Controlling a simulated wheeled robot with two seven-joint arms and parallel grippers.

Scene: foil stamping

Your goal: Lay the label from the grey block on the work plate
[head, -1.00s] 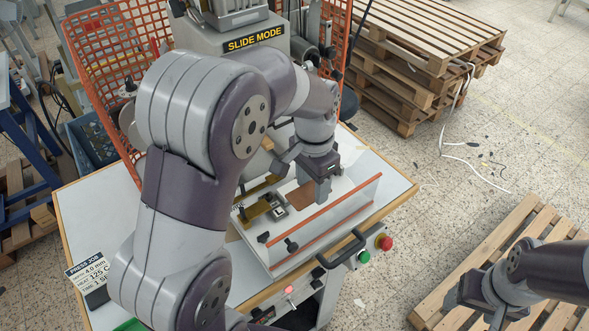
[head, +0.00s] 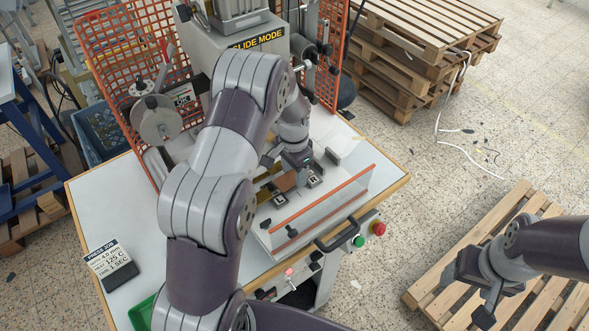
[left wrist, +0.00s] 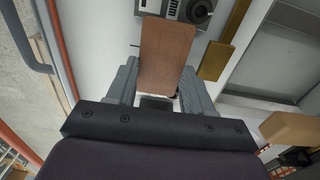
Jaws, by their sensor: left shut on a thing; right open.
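My left gripper (head: 298,166) is shut on the brown rectangular label (head: 284,182) over the press bed. In the left wrist view the label (left wrist: 166,52) sticks out flat from between the grey fingers (left wrist: 158,92), clear of them at its far end. A small grey block (head: 332,157) stands to the right of the gripper on the bed. The pale work plate area (head: 262,217) lies under and in front of the gripper, largely hidden by my arm. My right gripper (head: 474,290) is open and empty, over the pallet at lower right.
A clear guard with an orange top edge (head: 335,190) stands along the bed's front. Small square metal fittings (head: 313,180) sit near the label. A brass bar (left wrist: 220,52) and a tan block (left wrist: 290,131) show in the wrist view.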

